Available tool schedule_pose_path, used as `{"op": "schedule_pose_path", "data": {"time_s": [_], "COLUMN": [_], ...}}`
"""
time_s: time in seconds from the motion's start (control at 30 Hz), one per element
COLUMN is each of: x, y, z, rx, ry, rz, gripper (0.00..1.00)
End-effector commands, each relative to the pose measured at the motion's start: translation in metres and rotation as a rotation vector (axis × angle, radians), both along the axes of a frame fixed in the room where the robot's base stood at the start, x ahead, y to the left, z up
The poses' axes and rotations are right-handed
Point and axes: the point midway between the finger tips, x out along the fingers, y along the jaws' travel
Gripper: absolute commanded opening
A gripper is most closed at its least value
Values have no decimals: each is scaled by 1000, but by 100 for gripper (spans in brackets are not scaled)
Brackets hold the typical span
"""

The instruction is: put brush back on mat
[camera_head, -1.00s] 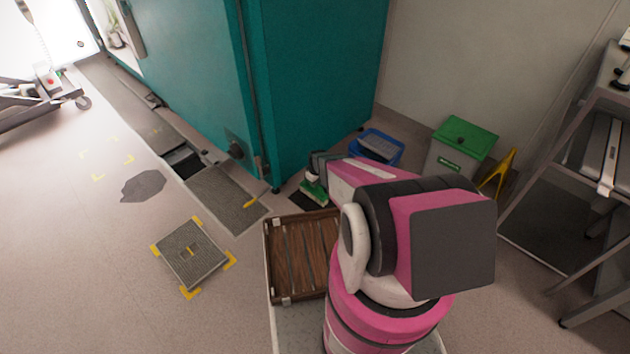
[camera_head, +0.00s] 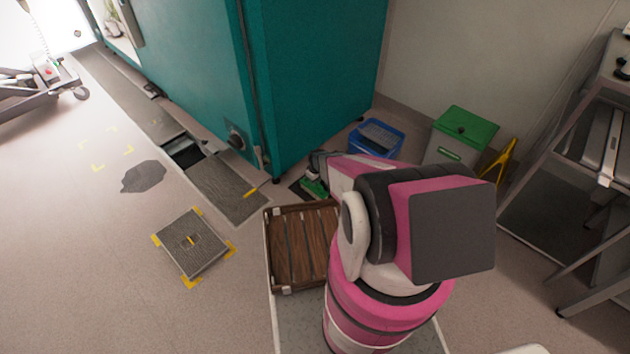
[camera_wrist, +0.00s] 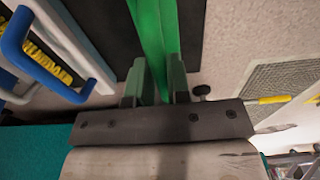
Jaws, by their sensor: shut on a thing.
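The green brush (camera_head: 314,187) is by the near corner of the teal cabinet, partly hidden by my arm. My gripper (camera_wrist: 157,82) is shut on the green brush (camera_wrist: 153,35), which runs up out of the wrist view. A dark mat (camera_head: 298,188) shows on the floor beside the brush in the head view. It also shows in the wrist view as a dark flat area (camera_wrist: 108,42) left of the brush. I cannot tell whether the brush touches the mat. The fingertips are mostly hidden in the head view.
A blue tub (camera_head: 376,138) and a green-lidded bin (camera_head: 462,135) stand along the wall. The teal cabinet (camera_head: 320,80) rises beside my gripper. A brown slatted pallet (camera_head: 302,245) lies in front. A grey floor grate (camera_head: 190,243) and open floor lie left.

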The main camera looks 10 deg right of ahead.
Motion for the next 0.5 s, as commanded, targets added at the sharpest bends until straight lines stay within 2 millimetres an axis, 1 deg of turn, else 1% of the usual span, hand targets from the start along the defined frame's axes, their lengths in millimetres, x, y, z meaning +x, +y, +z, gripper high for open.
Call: {"op": "schedule_pose_path", "data": {"time_s": [0.07, 0.1, 0.13, 0.17, 0.5], "x": [0, 0, 0, 0, 0], "y": [0, 0, 0, 0, 0], "z": [0, 0, 0, 0, 2], "rx": [0, 0, 0, 0, 0], "ry": [0, 0, 0, 0, 0], "rz": [0, 0, 0, 0, 0], "gripper": [0, 30, 40, 47, 47]}}
